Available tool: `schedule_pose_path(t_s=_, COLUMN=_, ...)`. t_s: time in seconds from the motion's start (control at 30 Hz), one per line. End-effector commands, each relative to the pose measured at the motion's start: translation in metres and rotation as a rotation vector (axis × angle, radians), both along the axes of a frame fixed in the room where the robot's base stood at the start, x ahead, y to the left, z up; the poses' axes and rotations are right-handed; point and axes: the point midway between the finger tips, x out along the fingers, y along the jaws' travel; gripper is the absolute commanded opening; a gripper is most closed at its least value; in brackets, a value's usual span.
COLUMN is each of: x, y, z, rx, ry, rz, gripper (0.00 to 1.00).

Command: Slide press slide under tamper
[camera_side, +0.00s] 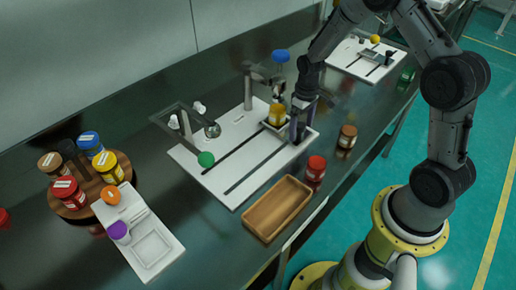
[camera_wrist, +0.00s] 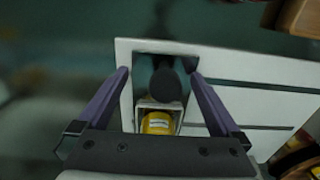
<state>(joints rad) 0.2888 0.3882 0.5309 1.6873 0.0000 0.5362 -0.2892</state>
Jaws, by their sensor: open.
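The press slide (camera_side: 311,134) is a small pale tray on the white slotted board. A yellow jar (camera_side: 277,112) sits at its back. In the wrist view the yellow jar (camera_wrist: 157,123) lies in the slide's pale frame (camera_wrist: 140,104), with a dark round knob (camera_wrist: 165,84) above it in the picture. The grey tamper post (camera_side: 248,92) stands behind the slide; a blue knob (camera_side: 280,57) is above the jar. My gripper (camera_side: 299,125) is open at the slide's front end. In the wrist view its purple fingers (camera_wrist: 160,75) flank the knob; contact is unclear.
A wooden tray (camera_side: 276,208), a red jar (camera_side: 315,168) and a brown jar (camera_side: 347,136) stand along the front edge. A round jar rack (camera_side: 72,205) stands left.

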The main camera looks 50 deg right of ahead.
Motion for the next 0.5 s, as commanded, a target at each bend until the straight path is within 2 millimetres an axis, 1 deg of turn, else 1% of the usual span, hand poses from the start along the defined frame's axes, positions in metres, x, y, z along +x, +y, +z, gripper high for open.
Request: schedule_pose_path(t_s=0.5, x=0.001, y=0.000, z=0.047, rx=-0.001, ry=-0.003, rz=0.000, gripper=1.00)
